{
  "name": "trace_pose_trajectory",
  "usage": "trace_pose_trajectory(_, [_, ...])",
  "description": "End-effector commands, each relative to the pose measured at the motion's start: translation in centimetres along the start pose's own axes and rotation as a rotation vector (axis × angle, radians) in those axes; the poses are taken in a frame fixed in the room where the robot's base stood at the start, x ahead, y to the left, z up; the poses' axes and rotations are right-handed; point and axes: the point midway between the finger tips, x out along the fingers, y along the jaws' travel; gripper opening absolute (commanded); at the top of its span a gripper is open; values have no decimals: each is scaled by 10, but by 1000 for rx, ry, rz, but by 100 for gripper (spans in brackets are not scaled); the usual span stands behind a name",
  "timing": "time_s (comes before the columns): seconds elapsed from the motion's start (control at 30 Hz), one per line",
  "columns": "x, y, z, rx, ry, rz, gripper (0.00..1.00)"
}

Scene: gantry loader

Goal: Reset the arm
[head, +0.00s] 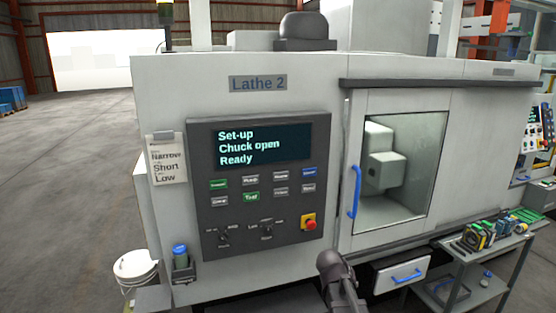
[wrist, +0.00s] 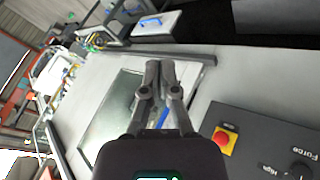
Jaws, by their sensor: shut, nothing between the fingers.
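My arm shows at the bottom of the head view, in front of the lathe (head: 300,70), low between the control panel and the drawer; its fingertips are hard to make out there. In the wrist view my gripper (wrist: 161,68) is shut and empty, with its fingers together. Behind the fingers are the lathe's front, its window and the blue door handle. The control panel (head: 199,180) is to the left of the arm in the head view. Its screen (head: 262,146) reads "Set-up, Chuck open, Ready". No contact between my gripper and the lathe can be seen.
The lathe door (head: 440,110) is closed, with a blue handle (head: 354,192). A red stop button (head: 310,222) sits low on the panel. A cart (head: 500,244) with tools stands at the right. A white bucket (head: 136,268) is at the left, beside open floor.

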Motion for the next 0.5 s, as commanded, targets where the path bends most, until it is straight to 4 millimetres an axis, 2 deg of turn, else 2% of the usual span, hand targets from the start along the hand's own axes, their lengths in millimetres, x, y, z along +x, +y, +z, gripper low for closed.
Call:
trace_pose_trajectory(0.03, [3, -5, 27, -5, -50, -43, 0])
trace_pose_trajectory(0.2, [0, -24, 92, -38, -209, -211, 0])
trace_pose_trajectory(0.4, [-14, -46, 152, -90, -347, -405, 0])
trace_pose_trajectory(0.5, [-21, -53, 169, -110, -387, -473, 0])
